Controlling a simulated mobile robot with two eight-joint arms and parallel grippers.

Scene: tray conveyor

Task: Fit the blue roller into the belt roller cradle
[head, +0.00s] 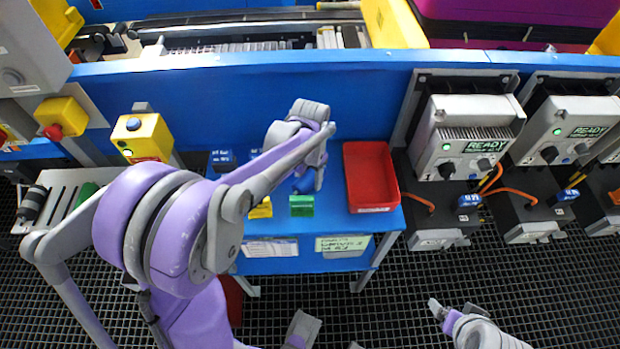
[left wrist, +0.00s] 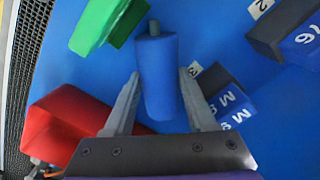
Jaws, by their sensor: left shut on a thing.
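The blue roller (left wrist: 157,75) is between the fingers of my left gripper (left wrist: 160,98) in the left wrist view, its thin grey end pin pointing away. In the head view my left gripper (head: 316,172) is low over the blue bench, mostly hidden by its own wrist, and the roller (head: 304,184) shows only in part beneath it. A grey slotted plate (head: 62,186) at the far left, bearing a black roller (head: 33,205) and a green one (head: 88,191), looks like the cradle; my left arm partly covers it. My right gripper (head: 440,309) is at lower right, away from the bench.
The bench (head: 270,265) holds a red tray (head: 371,178), a green block (head: 302,205), a yellow block (head: 261,208) and dark blue-labelled boxes (head: 221,161). A yellow control box (head: 142,136) stands between plate and bench. Grey drive units (head: 467,135) line the right.

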